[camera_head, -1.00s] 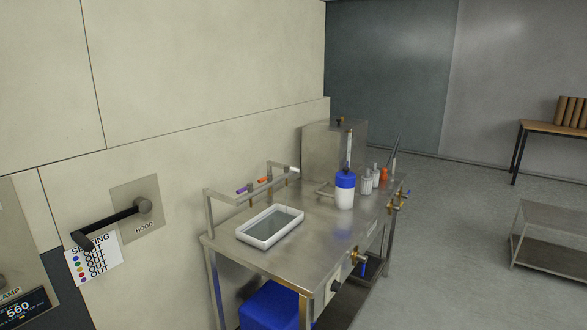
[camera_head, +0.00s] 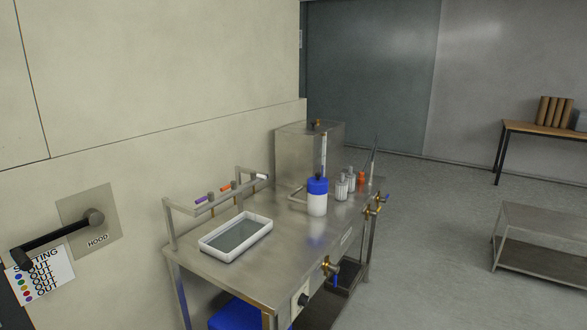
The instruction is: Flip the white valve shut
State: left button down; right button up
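A small valve with a white handle (camera_head: 262,177) is on the raised rail at the back left of the steel bench. It is the rightmost in a row with an orange-handled valve (camera_head: 226,186) and a purple-handled valve (camera_head: 202,199). The white handle points roughly along the rail; it is too small to tell whether the valve is open or shut. Neither of my grippers is in view.
The steel bench (camera_head: 285,258) carries a white-rimmed tray (camera_head: 213,247), a blue-and-white bottle (camera_head: 317,204), shakers and a metal box (camera_head: 296,155). Brass valves with blue handles stick out of its front. The floor (camera_head: 420,255) to the right is clear up to a low steel table (camera_head: 545,225).

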aim_at(253, 175)
jog(key=i+l, duration=0.3)
jog(key=l, duration=0.25)
jog(key=i+l+z, duration=0.15)
jog(key=i+l, duration=0.2)
jog(key=l, duration=0.25)
jog(key=i+l, duration=0.35)
jog(key=l, duration=0.15)
jog(key=i+l+z, duration=0.15)
jog(key=i+l, duration=0.2)
jog(key=l, duration=0.2)
